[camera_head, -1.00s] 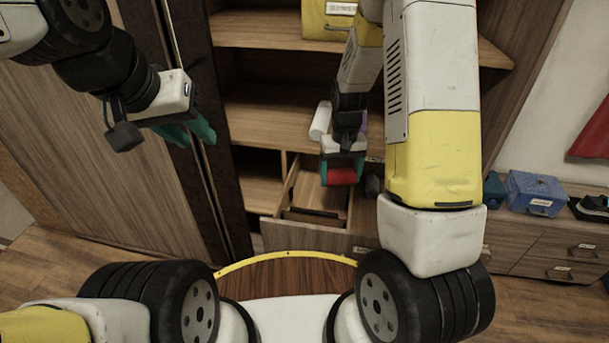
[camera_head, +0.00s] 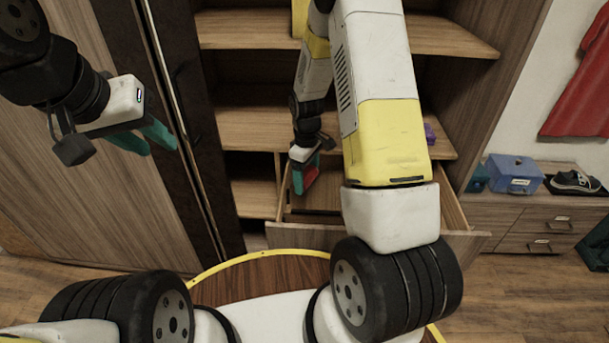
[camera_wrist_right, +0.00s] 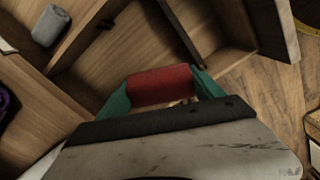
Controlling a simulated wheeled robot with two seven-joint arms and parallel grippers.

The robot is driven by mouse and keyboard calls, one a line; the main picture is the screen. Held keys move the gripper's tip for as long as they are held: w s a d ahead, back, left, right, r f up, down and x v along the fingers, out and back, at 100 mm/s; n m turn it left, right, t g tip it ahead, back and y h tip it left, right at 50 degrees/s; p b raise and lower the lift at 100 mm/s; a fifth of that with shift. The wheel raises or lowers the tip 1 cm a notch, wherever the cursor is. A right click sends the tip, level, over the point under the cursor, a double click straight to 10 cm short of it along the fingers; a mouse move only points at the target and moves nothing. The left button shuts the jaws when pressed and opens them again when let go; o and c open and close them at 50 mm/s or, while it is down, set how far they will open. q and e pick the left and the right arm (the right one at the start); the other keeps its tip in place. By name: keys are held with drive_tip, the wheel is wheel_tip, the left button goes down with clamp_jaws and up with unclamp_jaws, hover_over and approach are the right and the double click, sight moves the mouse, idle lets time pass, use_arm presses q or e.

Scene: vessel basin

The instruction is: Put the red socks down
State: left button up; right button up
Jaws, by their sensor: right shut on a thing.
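The red socks (camera_wrist_right: 160,85) are a rolled red bundle held across the teal fingers of my right gripper (camera_wrist_right: 162,88). In the head view my right gripper (camera_head: 305,178) is over the left part of an open wooden drawer (camera_head: 285,236), pointing down, with a little red showing between its fingers. In the right wrist view bare wooden boards and a drawer divider show around the socks; whether they touch the drawer is unclear. My left gripper (camera_head: 145,137) is empty, its fingers apart, in front of the closed wardrobe door at left.
A grey rolled bundle (camera_wrist_right: 50,25) lies in a wooden compartment. A purple item (camera_head: 430,133) lies on the shelf above the drawer. A blue box (camera_head: 515,174) and dark shoes (camera_head: 575,181) stand on a low cabinet at right. My right arm hides part of the drawer.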

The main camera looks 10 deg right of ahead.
drive_tip(key=f+n, duration=0.1)
drive_tip(key=n, duration=0.1)
drive_tip(key=w+f+n, duration=0.1)
drive_tip(key=n, duration=0.1)
drive_tip(key=shift+w+a+f, duration=0.15)
drive_tip(key=shift+f, duration=0.2)
drive_tip(key=shift+n, duration=0.5)
wheel_tip(320, 180, down, 6)
drive_tip(key=shift+r, duration=0.2)
drive_tip(key=shift+f, duration=2.25)
drive_tip(key=shift+f, duration=0.1)
drive_tip(key=o, duration=1.3)
drive_tip(key=shift+w, duration=0.1)
